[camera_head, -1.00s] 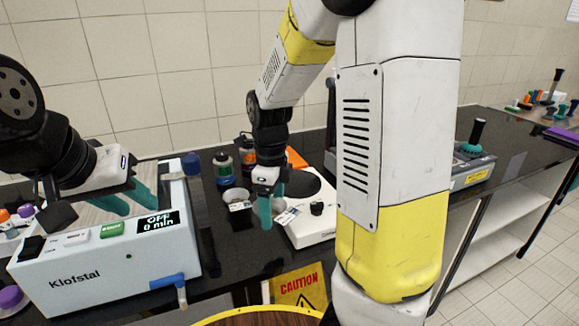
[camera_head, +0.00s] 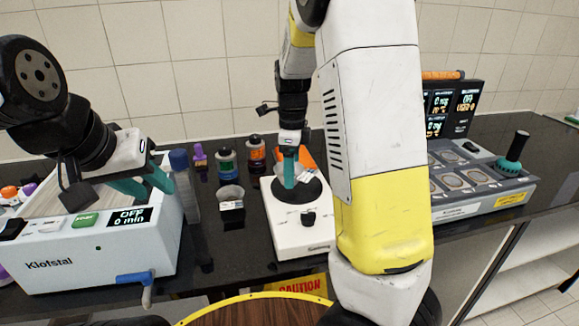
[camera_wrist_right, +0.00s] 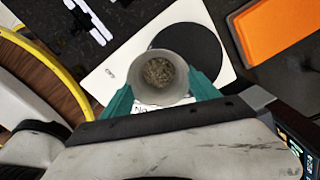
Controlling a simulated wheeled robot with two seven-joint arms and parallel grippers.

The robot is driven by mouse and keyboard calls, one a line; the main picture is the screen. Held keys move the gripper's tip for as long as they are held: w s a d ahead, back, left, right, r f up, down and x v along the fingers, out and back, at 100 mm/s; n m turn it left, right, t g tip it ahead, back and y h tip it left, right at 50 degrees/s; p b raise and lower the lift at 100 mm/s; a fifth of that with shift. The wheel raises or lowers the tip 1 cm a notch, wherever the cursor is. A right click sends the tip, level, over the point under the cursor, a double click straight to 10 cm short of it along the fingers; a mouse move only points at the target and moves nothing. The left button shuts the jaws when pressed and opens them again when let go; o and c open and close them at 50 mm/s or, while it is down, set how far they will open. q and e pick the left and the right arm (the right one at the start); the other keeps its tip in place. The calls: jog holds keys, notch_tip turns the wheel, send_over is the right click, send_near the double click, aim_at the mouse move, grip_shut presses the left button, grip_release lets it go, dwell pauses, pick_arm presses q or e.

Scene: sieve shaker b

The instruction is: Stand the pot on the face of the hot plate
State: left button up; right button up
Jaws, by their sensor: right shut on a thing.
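The hot plate (camera_head: 290,234) is a white box with a round black face (camera_head: 314,191) and a black knob, in the middle of the head view. My right gripper (camera_head: 292,170) is over the face, shut on a small grey pot (camera_head: 303,171) with a white label. The right wrist view shows the pot (camera_wrist_right: 160,77) from above with brown grains inside, between the teal fingers, overlapping the left part of the black face (camera_wrist_right: 195,45). I cannot tell whether its base touches the face. My left gripper (camera_head: 146,184) is open and empty above the Klofstal unit.
The Klofstal unit (camera_head: 90,255) is at left. An orange tray (camera_wrist_right: 278,30) lies beyond the hot plate. A grey panelled device (camera_head: 475,190) stands at right.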

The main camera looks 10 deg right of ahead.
jog(key=w+d, duration=0.3)
jog(key=w, duration=0.1)
jog(key=shift+d+f, duration=0.1)
jog(key=shift+f, duration=0.15)
jog(key=shift+s+f, duration=0.1)
jog(key=shift+f, duration=1.65)
jog(key=shift+f, duration=0.15)
jog(key=o, duration=1.8)
